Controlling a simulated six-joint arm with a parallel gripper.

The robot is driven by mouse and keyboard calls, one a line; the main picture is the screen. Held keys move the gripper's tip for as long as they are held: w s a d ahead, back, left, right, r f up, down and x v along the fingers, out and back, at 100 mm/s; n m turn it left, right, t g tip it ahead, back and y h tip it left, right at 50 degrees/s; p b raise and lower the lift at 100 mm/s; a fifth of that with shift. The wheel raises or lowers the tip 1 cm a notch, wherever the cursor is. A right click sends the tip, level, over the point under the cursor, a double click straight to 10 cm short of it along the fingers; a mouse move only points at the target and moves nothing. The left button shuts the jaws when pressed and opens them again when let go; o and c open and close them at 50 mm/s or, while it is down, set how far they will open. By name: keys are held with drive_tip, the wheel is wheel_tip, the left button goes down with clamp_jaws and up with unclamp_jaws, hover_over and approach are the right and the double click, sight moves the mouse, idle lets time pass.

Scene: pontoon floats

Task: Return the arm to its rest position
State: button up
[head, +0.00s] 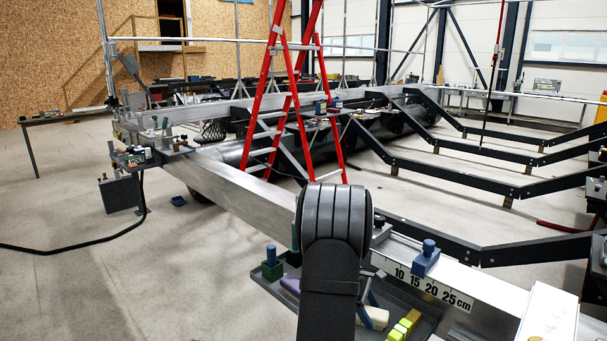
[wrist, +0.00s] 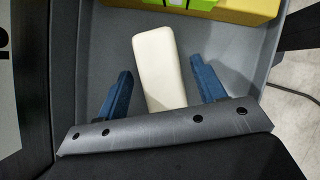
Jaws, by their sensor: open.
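My gripper (wrist: 160,73) is open, with its two blue fingers spread to the left and right of a cream block (wrist: 164,70). Gaps show between the block and both fingers, and the jaws hold nothing. The block lies in a grey tray (wrist: 103,40). In the head view my black arm reaches down over the tray (head: 274,294) at the front of the beam. It hides most of the gripper there; a blue finger (head: 372,298) shows beside the cream block (head: 376,318).
The tray also holds a green block with a blue knob (head: 272,264), a purple block (head: 290,285) and yellow-green blocks (head: 403,328). A blue-handled piece (head: 426,258) stands on the beam by the printed scale (head: 432,288). A red ladder (head: 290,90) stands farther back.

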drive_tip(key=r, duration=0.2)
drive_tip(key=s+r, duration=0.1)
drive_tip(key=shift+d, duration=0.4)
drive_tip(key=s+d+r, duration=0.6)
drive_tip(key=s+d, duration=0.1)
drive_tip(key=s, duration=0.1)
drive_tip(key=w+a+f+m+g+y, duration=0.1)
drive_tip(key=w+a+m+y, duration=0.15)
drive_tip(key=a+m, duration=0.35)
drive_tip(key=w+a+f+m+g+y, duration=0.1)
drive_tip(key=w+a+m, duration=0.25)
drive_tip(key=a, duration=0.35)
drive_tip(key=w+a+f+m+g+y, duration=0.1)
drive_tip(key=w+a+m+g+y, duration=0.1)
drive_tip(key=w+a+m, duration=0.35)
drive_tip(key=s+a+f, duration=0.3)
drive_tip(key=s+a, duration=0.1)
drive_tip(key=a, duration=0.3)
drive_tip(key=shift+a+f+n, duration=0.25)
drive_tip(key=shift+a+n, duration=0.1)
drive_tip(key=shift+n, duration=0.05)
drive_tip(key=shift+o, duration=0.5)
drive_tip(key=shift+y, duration=0.25)
